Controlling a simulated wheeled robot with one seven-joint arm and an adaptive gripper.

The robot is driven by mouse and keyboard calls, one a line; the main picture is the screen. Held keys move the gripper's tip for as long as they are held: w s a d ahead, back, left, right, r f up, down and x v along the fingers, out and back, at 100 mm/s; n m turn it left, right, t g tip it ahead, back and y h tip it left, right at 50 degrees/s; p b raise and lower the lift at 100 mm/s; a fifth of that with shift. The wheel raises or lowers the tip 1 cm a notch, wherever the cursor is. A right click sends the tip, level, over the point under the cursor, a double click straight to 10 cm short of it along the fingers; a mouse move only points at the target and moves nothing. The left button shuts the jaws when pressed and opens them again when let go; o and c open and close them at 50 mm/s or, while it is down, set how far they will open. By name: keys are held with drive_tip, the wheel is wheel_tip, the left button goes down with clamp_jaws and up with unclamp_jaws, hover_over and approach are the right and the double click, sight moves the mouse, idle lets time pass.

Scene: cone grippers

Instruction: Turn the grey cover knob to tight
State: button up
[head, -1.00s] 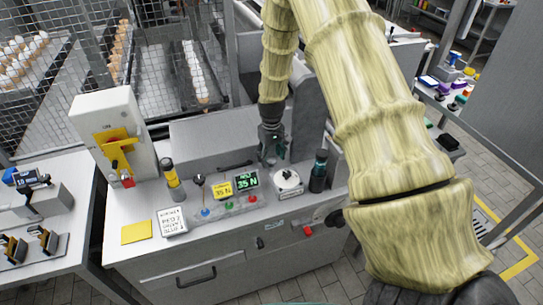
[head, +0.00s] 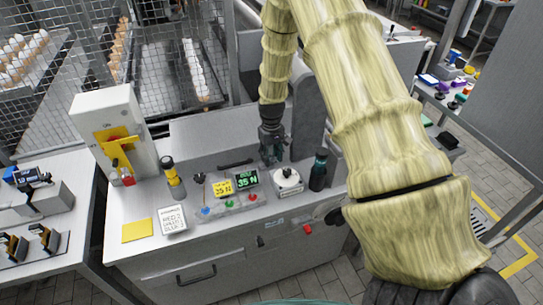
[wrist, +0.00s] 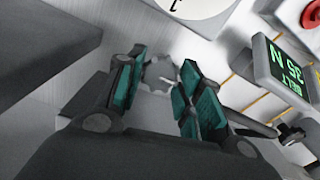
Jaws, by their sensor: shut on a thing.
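The grey cover knob (wrist: 158,76) shows in the wrist view as a lobed grey disc with a pale mark at its right side. It sits between the teal fingertips of my gripper (wrist: 160,84), which is shut on it. In the head view my gripper (head: 270,153) points down at the right end of the grey cover (head: 210,148). There the knob is hidden behind the fingers, and I cannot tell whether it is tight.
A white dial (head: 288,177) and a dark bottle (head: 318,170) stand close to the right. Left are a green display (head: 247,180) reading 35 N, a small lever (head: 200,181), a yellow-black cylinder (head: 172,177) and a switch box (head: 108,135).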

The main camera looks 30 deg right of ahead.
drive_tip(key=shift+m, duration=0.3)
drive_tip(key=m, duration=0.3)
drive_tip(key=shift+m, duration=0.4)
drive_tip(key=m, duration=0.4)
drive_tip(key=shift+d+m, duration=0.1)
drive_tip(key=shift+m, duration=0.2)
drive_tip(key=m, duration=0.8)
drive_tip(key=shift+m+p, duration=0.3)
drive_tip(key=shift+p, duration=0.05)
drive_tip(key=o, duration=1)
drive_tip(key=shift+o, duration=0.2)
